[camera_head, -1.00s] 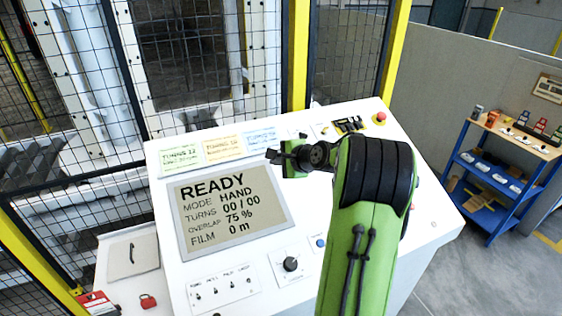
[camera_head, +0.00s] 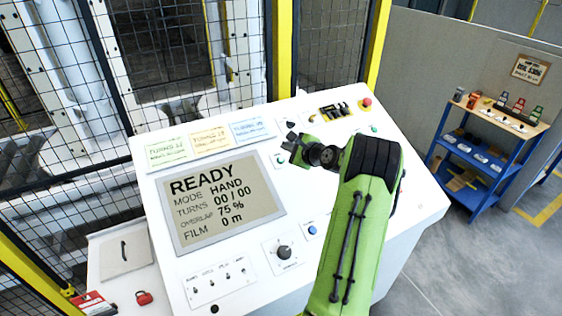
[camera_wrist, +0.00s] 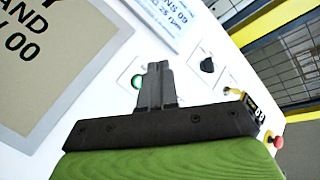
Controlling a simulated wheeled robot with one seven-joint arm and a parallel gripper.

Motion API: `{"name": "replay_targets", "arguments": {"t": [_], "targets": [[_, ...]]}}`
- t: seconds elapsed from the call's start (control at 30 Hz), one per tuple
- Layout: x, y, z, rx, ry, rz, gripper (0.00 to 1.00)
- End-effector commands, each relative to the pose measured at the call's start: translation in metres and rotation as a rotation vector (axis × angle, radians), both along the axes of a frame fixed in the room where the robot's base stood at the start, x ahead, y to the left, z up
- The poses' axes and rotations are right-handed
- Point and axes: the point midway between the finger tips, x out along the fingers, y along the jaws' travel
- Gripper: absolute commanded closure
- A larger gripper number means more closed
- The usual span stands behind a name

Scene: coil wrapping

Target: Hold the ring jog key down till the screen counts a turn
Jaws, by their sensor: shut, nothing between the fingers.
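The console screen (camera_head: 222,203) reads READY, mode HAND, turns 00 / 00, overlap 75 %, film 0 m. It also shows partly in the wrist view (camera_wrist: 45,70). My gripper (camera_head: 288,147) is over the upper middle of the console, right of the screen. In the wrist view its fingers (camera_wrist: 155,72) are shut and empty. A green button (camera_wrist: 137,81) shows partly behind the fingers, and near the gripper in the head view (camera_head: 279,160). I cannot tell whether the fingertips touch the console. Key labels are too small to read, so I cannot tell which is the ring jog key.
A blue button (camera_head: 312,230) and a black knob (camera_head: 284,253) sit below my gripper. A red mushroom button (camera_head: 366,102) is at the far right corner. Paper cards (camera_head: 208,137) lie above the screen. A mesh fence (camera_head: 60,130) stands behind; a blue shelf cart (camera_head: 480,160) stands right.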

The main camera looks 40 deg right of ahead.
Motion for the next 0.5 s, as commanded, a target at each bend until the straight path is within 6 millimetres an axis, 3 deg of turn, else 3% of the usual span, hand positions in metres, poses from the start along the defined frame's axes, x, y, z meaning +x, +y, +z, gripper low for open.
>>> {"name": "replay_targets", "arguments": {"t": [0.03, 0.2, 0.5], "targets": [[0.003, -0.001, -0.013, -0.001, 0.000, 0.000, 1.00], [0.013, -0.004, -0.036, 0.000, -0.001, 0.001, 1.00], [0.020, -0.006, -0.049, -0.001, -0.001, 0.000, 1.00]]}}
